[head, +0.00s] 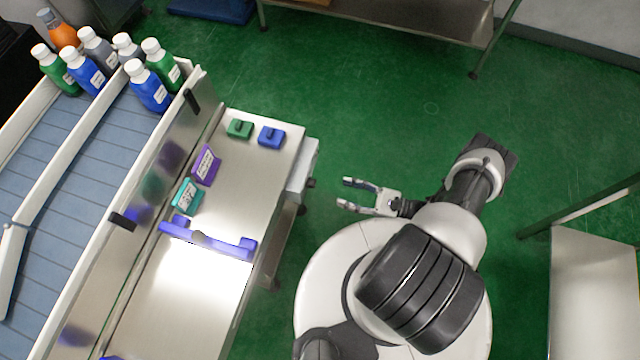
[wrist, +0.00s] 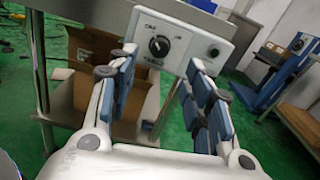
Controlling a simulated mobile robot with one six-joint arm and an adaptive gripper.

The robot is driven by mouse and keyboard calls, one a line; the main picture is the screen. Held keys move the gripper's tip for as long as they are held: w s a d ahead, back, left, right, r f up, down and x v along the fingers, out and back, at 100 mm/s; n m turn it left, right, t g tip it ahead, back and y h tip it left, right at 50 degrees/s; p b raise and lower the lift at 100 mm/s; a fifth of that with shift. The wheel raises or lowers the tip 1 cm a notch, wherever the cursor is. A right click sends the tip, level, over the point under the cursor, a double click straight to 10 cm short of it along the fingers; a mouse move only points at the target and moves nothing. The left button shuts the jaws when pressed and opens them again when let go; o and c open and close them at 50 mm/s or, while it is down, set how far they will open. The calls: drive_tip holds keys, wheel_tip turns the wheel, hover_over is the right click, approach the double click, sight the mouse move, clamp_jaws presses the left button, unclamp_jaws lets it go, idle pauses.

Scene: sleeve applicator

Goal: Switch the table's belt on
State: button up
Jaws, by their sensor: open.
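A pale control box (wrist: 180,38) is fixed under the table's edge in the wrist view. Its face carries a black rotary knob (wrist: 159,46) with a white mark, a label beneath it that seems to read "TABLE", and a small dark round button or lamp (wrist: 214,51) to the right. In the head view the box (head: 303,166) sticks out from the right side of the steel table (head: 190,290). My gripper (head: 344,192) is open and empty, to the right of the box and apart from it. In the wrist view its fingers (wrist: 160,62) stand either side below the knob.
On the table are green and blue blocks (head: 271,137), purple and teal label stands (head: 206,166) and a blue-purple handled bar (head: 208,241). Several bottles (head: 150,92) stand on the conveyor (head: 120,130) at left. A cardboard box (wrist: 95,95) lies below the table. Green floor is clear around my gripper.

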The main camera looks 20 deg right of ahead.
sight(311, 183)
drive_tip(key=x, duration=0.9)
drive_tip(key=shift+b, duration=0.4)
drive_tip(key=shift+c, duration=0.3)
drive_tip(key=c, duration=1)
